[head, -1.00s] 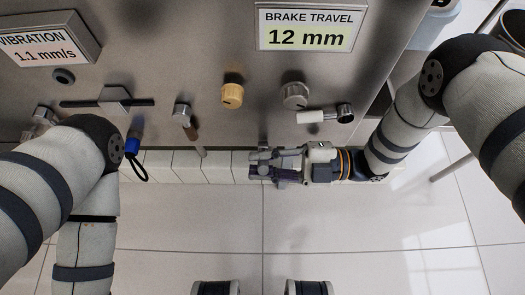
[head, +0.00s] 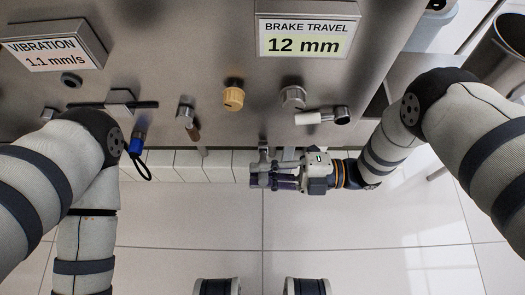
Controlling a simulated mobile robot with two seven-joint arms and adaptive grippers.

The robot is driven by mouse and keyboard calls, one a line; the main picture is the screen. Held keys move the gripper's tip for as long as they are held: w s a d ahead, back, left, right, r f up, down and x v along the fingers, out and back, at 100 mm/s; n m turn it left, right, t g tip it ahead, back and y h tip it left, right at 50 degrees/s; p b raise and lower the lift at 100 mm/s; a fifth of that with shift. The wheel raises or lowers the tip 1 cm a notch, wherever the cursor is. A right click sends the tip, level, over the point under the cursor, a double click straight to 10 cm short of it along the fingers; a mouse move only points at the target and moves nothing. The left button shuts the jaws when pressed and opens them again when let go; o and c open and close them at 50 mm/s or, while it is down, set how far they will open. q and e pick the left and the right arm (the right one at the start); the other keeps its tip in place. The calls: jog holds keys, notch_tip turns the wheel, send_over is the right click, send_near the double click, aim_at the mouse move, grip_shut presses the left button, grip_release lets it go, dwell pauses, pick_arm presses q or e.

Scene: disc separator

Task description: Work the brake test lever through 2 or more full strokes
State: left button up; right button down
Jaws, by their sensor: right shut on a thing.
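My right gripper (head: 262,178) is at the lower edge of the machine panel, right of the picture's middle. It is shut on a grey lever (head: 263,155) that shows just above its fingers. The fingers hide most of the lever, and no label shows on it. The brake travel display (head: 305,38) on the panel above reads 12 mm. My left arm comes in at the left, but its gripper is not in view.
Above the right gripper are a white-handled lever (head: 313,118), a grey knob (head: 292,97) and a yellow knob (head: 233,96). A brown-handled lever (head: 191,128) and a blue item with a black loop (head: 137,146) are further left. The tiled floor (head: 350,220) below is clear.

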jog(key=shift+s+r+p, duration=0.1)
jog(key=shift+s+p, duration=0.15)
jog(key=shift+p, duration=0.2)
jog(key=w+r+m, duration=0.1)
jog(key=r+m, duration=0.1)
jog(key=m, duration=0.1)
jog(key=shift+w, duration=0.2)
jog(key=w+r+m, duration=0.1)
jog(key=m, duration=0.1)
jog(key=w+r+m, duration=0.1)
jog(key=m, duration=0.1)
jog(key=shift+w, duration=0.15)
jog(key=c, duration=0.7)
grip_release()
jog(key=shift+w, duration=0.1)
jog(key=d, duration=0.8)
